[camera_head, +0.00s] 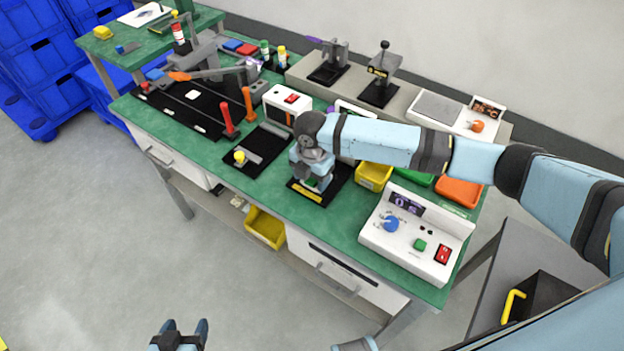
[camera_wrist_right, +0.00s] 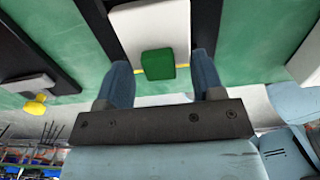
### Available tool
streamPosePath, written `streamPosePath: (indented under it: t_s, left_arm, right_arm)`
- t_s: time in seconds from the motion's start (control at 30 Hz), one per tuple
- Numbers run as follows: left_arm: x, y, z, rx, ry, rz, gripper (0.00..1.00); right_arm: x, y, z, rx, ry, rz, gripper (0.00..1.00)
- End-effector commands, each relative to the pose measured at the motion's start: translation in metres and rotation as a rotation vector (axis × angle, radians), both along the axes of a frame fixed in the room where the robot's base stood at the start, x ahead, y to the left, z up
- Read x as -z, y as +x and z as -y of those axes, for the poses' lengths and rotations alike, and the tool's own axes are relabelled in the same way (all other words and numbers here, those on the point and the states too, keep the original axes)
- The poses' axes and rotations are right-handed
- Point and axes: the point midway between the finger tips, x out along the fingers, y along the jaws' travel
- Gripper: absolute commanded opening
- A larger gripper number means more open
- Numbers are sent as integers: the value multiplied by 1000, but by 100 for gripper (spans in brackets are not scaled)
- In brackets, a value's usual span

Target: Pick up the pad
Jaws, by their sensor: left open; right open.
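A small green block, which looks like the pad (camera_wrist_right: 158,65), lies between the fingertips of my right gripper in the right wrist view, with a gap on each side. It rests at the edge of a light grey plate (camera_wrist_right: 150,28). In the head view my right gripper (camera_head: 313,181) points down over a black base (camera_head: 337,184) at the bench's front and mostly hides the pad. The right gripper is open. My left gripper (camera_head: 181,336) is open and empty, out over the floor in front of the bench.
A white control box (camera_head: 416,232) with a blue knob stands at the right. A white box with a red switch (camera_head: 288,103), orange-handled tools and a black fixture (camera_head: 190,105) are at the left.

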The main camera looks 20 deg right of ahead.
Motion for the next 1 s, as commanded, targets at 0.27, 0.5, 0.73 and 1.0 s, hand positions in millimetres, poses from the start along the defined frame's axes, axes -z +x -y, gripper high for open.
streamPosePath:
  t_s: [0.27,0.5,0.73,1.0]
  left_arm:
    - [0,0,0,0,0,0,65]
    - [0,0,0,-1,1,0,65]
    - [0,0,0,0,0,-1,65]
    - [-2,0,0,1,1,0,65]
  right_arm:
    - [0,0,0,0,0,0,9]
    - [0,0,0,0,0,0,8]
    - [-6,0,0,-1,0,0,8]
    - [-48,1,0,1,1,3,8]
